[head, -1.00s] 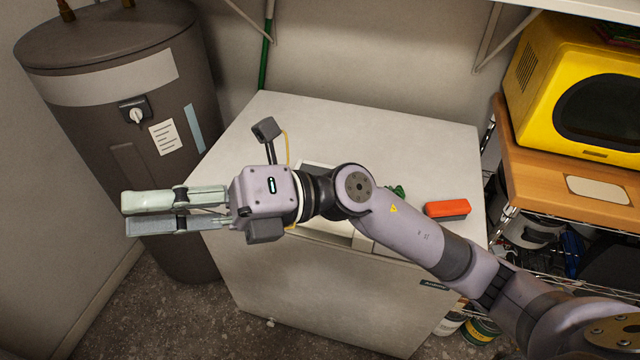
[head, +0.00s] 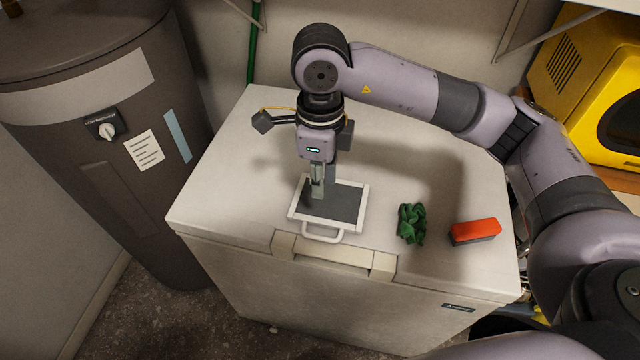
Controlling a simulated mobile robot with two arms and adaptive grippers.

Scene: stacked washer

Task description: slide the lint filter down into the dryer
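The lint filter (head: 346,206) is a flat dark grey screen in a white frame. It lies on the white top of the dryer (head: 240,190), with its white loop handle (head: 322,237) toward the front. My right gripper (head: 317,192) points down over the filter's left half, its fingertips at or just above the screen. I cannot tell whether they touch it or how far apart the fingers are. A beige housing (head: 340,252) sits at the dryer's front top edge, just in front of the handle. Whether its slot is open is unclear. My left gripper is not in view.
A crumpled green cloth (head: 411,223) and a red-topped block (head: 474,231) lie right of the filter. A dark tank (head: 100,190) stands to the left. A yellow appliance (head: 590,80) is at the right. The dryer top left of the filter is bare.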

